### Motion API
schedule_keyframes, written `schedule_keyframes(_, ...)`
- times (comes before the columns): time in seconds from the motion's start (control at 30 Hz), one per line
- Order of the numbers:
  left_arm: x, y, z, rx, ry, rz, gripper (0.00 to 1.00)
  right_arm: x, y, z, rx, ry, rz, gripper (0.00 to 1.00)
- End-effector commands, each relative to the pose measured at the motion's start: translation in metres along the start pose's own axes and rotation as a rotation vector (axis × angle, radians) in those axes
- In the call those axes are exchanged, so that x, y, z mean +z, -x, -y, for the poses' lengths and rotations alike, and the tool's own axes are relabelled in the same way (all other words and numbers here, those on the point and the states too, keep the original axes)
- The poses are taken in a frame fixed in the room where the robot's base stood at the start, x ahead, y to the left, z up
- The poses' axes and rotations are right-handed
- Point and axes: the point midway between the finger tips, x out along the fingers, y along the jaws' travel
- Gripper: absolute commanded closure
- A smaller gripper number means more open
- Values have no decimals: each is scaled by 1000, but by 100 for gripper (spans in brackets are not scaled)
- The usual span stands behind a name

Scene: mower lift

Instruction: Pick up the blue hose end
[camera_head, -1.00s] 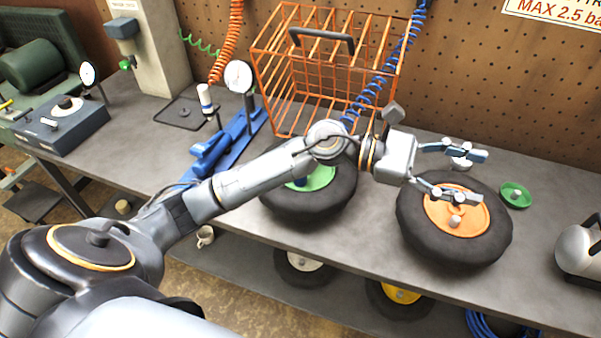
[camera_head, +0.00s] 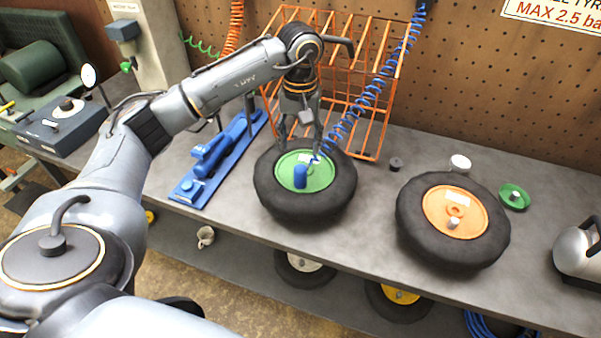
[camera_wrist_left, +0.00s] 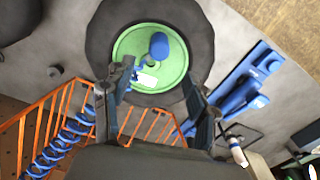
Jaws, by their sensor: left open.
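The blue coiled hose (camera_head: 352,112) hangs down from the top and runs to the green-hubbed wheel (camera_head: 333,198). Its blue end (camera_head: 316,158) appears to be at the hub, close to one finger of my left gripper (camera_head: 300,143). A blue cylinder (camera_head: 300,177) stands on the green hub; I cannot tell whether it joins the hose. My left gripper is open, pointing down over the back of that wheel. In the left wrist view, my left gripper (camera_wrist_left: 158,80) has its fingers apart over the green hub (camera_wrist_left: 177,64), and one finger partly hides the hose end. My right gripper is not in view.
An orange wire basket (camera_head: 385,100) stands behind the wheel. A blue tool (camera_head: 213,155) lies to its left. An orange-hubbed wheel (camera_head: 410,228), a small dark cap (camera_head: 396,164) and a green dish (camera_head: 514,197) are to the right. The bench between the wheels is free.

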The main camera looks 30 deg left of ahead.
Motion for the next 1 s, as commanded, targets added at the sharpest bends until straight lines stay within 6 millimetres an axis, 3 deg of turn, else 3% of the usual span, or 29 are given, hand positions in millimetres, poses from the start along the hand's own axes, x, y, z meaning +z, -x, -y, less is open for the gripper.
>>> schedule_keyframes(0.1, 1, -21, 0, -1, 0, 4, 42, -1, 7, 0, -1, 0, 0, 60)
schedule_keyframes(0.43, 1, -49, -1, 2, 1, 4, 42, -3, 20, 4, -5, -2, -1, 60)
schedule_keyframes(0.7, 1, -87, -1, 2, 2, 3, 42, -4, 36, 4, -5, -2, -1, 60)
schedule_keyframes(0.97, 0, -92, -2, 4, 1, 0, 42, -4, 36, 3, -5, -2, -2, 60)
schedule_keyframes(1.0, 0, -92, -2, 4, 1, 0, 46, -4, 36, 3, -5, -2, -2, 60)
